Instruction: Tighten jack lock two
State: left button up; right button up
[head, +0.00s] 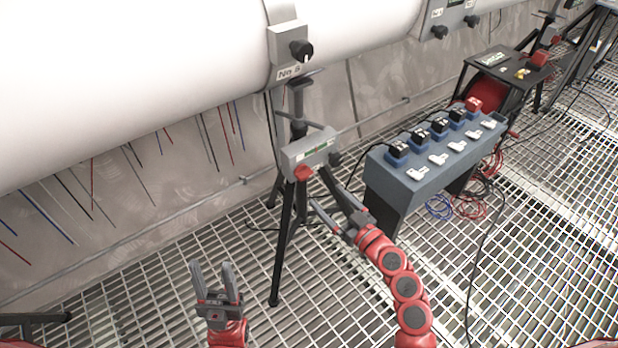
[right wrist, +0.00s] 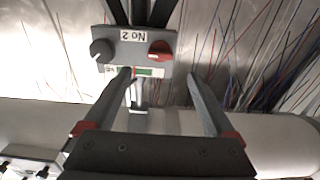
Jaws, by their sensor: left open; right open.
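The grey control box (head: 308,153) of a tripod jack stands under the white pipe. In the head view its red knob (head: 303,172) is at left and its black knob (head: 335,158) at right. The right wrist view shows the box (right wrist: 118,62) upside down, labelled No 2, with the red knob (right wrist: 160,50), black knob (right wrist: 101,50) and a partly green display. My right gripper (head: 333,212) is open and empty, below and right of the box. In its wrist view the box lies beyond the fingertips (right wrist: 159,77). My left gripper (head: 213,272) is open and empty, left of the tripod.
A blue-grey bench (head: 400,185) with several plugs and white switches stands to the right, with loose cables below. The white pipe (head: 150,80) runs overhead with a clamp unit (head: 289,46) on it. Tripod legs (head: 283,250) stand between my grippers. Grating at the front right is open.

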aim_at(308, 177)
jog(key=x, duration=0.9)
jog(key=shift+w+a, duration=0.15)
jog(key=c, duration=1.4)
